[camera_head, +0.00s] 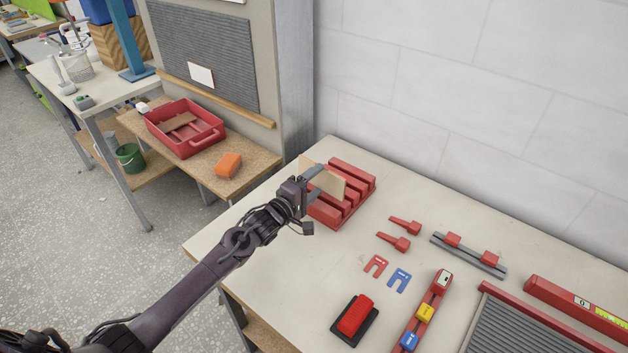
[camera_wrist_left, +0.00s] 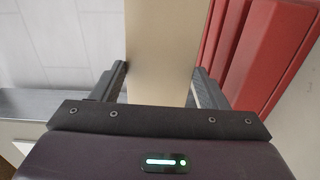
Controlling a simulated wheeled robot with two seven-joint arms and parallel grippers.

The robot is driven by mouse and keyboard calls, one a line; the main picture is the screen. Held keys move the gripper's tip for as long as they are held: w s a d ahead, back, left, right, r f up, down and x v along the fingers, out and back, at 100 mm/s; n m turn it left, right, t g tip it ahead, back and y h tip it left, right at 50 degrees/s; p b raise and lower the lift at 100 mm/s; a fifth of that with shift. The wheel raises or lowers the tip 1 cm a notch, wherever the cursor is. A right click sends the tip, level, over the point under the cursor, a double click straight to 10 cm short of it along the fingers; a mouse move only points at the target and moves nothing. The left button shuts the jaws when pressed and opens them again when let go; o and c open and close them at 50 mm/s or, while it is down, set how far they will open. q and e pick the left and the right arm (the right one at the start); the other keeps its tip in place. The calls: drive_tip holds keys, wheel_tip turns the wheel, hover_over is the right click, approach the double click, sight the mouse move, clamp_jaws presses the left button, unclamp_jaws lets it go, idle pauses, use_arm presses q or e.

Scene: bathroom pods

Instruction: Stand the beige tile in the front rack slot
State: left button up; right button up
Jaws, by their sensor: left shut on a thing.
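The beige tile (camera_head: 325,179) is a thin flat plate held on edge at the near left side of the red rack. My left gripper (camera_head: 314,184) is shut on it. In the left wrist view the tile (camera_wrist_left: 162,50) stands between the two fingers of the gripper (camera_wrist_left: 162,88). The red slotted rack (camera_head: 356,178) lies on the table just beyond and to the right of the tile; it also shows in the left wrist view (camera_wrist_left: 268,50). I cannot tell whether the tile's lower edge touches the rack or sits in a slot. My right gripper is not in view.
Red clamps (camera_head: 394,241), a red and a blue shim (camera_head: 399,280), a rail (camera_head: 468,254) and a red block on a black pad (camera_head: 355,317) lie to the right on the table (camera_head: 290,262). A wall stands behind. A red tray (camera_head: 186,128) sits on the left bench.

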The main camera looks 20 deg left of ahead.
use_arm(q)
drive_tip(key=m, duration=0.2)
drive_tip(key=r+m+b, duration=0.1)
drive_tip(key=m, duration=0.1)
drive_tip(key=r+m, duration=0.1)
drive_tip(key=shift+w+a+r+m+b, duration=0.15)
drive_tip(key=shift+w+r+m+b, duration=0.1)
drive_tip(key=shift+m+b, duration=0.15)
wheel_tip(320, 180, up, 5)
drive_tip(key=m+b, duration=0.1)
drive_tip(key=m, duration=0.5)
drive_tip(key=m+b, duration=0.1)
drive_tip(key=m, duration=0.4)
drive_tip(key=shift+s+f+m, duration=0.15)
drive_tip(key=shift+f+m, duration=0.05)
drive_tip(key=shift+m, duration=0.2)
drive_tip(key=shift+f+b, duration=1.85)
drive_tip(key=shift+f, duration=1.05)
drive_tip(key=shift+p, duration=0.6)
